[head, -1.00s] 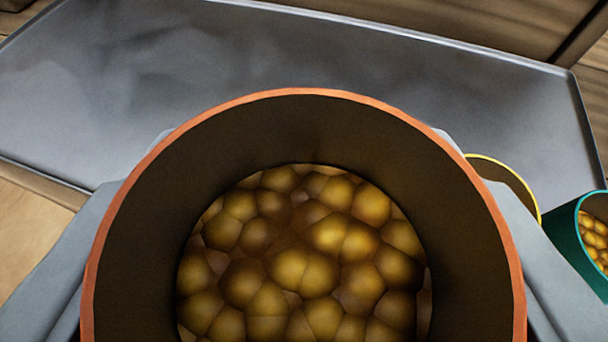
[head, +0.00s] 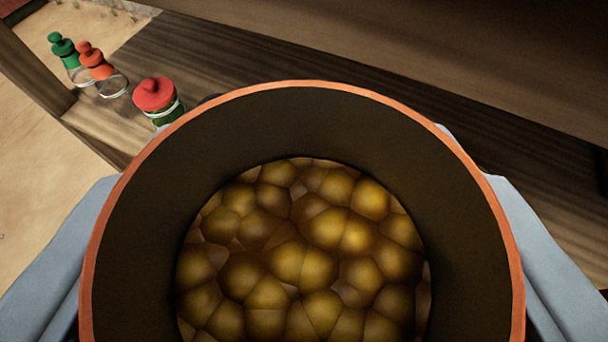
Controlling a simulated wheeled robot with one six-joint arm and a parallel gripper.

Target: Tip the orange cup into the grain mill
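The orange cup (head: 468,165) fills the lower middle of the head view, seen from above into its mouth. Its rim is orange and its inner wall dark. Yellow-brown round grains (head: 300,255) lie in its bottom. My gripper (head: 304,200) has a grey finger on each side of the cup and is shut on it. The fingertips are hidden behind the cup. The grain mill is not recognisable in this view.
A dark wooden shelf or ledge (head: 230,62) runs behind the cup. On its left stand a green-topped bottle (head: 70,58), an orange-topped bottle (head: 100,68) and a red-lidded jar (head: 157,98). Pale sandy ground (head: 40,180) shows at left.

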